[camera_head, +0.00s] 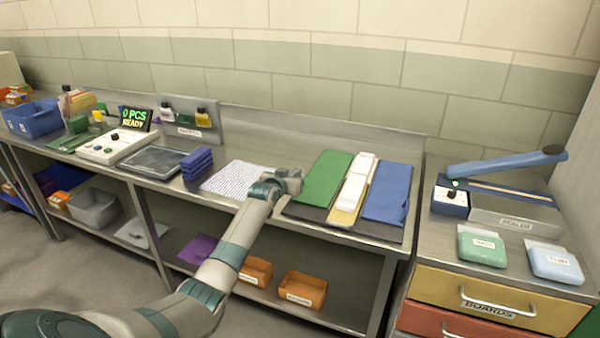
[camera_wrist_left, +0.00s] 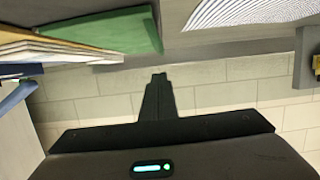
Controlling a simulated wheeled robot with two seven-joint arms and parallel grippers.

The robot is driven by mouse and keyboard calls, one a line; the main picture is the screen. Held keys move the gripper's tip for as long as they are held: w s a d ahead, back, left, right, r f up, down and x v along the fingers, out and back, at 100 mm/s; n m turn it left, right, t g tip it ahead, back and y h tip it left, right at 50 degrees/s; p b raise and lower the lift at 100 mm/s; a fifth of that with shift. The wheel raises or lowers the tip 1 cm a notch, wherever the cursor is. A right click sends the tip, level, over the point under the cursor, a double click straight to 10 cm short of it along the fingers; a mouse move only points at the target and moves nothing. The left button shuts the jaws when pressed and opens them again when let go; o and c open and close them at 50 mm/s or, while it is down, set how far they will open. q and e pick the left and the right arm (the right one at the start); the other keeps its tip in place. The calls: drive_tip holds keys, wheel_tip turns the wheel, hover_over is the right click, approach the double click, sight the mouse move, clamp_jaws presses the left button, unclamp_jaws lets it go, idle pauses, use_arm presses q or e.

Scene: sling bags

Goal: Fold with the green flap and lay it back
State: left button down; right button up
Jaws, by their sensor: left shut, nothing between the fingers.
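The green flap (camera_head: 325,178) lies flat, as far as I can see, on the left side of a dark board (camera_head: 372,229). Beside it lie a narrow white and yellow middle piece (camera_head: 356,187) and a blue flap (camera_head: 387,192) on the right. My left gripper (camera_head: 295,182) is at the lower left edge of the green flap, shut and empty. I cannot tell whether it touches the flap. In the left wrist view the green flap (camera_wrist_left: 110,30) shows at the upper left, apart from the gripper's shut fingers (camera_wrist_left: 159,80). My right gripper is not in view.
A white patterned sheet (camera_head: 235,179) lies left of the board, partly behind my left arm. Blue folded pieces (camera_head: 197,162) and a dark tray (camera_head: 152,162) stand farther left. A sealer (camera_head: 515,212) with a raised blue arm stands on the right cabinet.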

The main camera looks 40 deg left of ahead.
use_arm(q)
drive_tip(key=shift+a+f+b, duration=0.25)
drive_tip(key=shift+f+b, duration=0.05)
drive_tip(key=shift+f, duration=0.4)
drive_tip(key=shift+a+f, duration=0.15)
drive_tip(key=shift+f, duration=0.15)
drive_tip(key=shift+s+a+f+b, duration=0.1)
drive_tip(key=shift+a+f+b, duration=0.05)
drive_tip(key=shift+f+b, duration=0.3)
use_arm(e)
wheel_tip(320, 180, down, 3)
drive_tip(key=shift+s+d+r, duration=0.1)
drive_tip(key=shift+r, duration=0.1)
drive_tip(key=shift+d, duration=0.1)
use_arm(q)
drive_tip(key=shift+r, duration=0.1)
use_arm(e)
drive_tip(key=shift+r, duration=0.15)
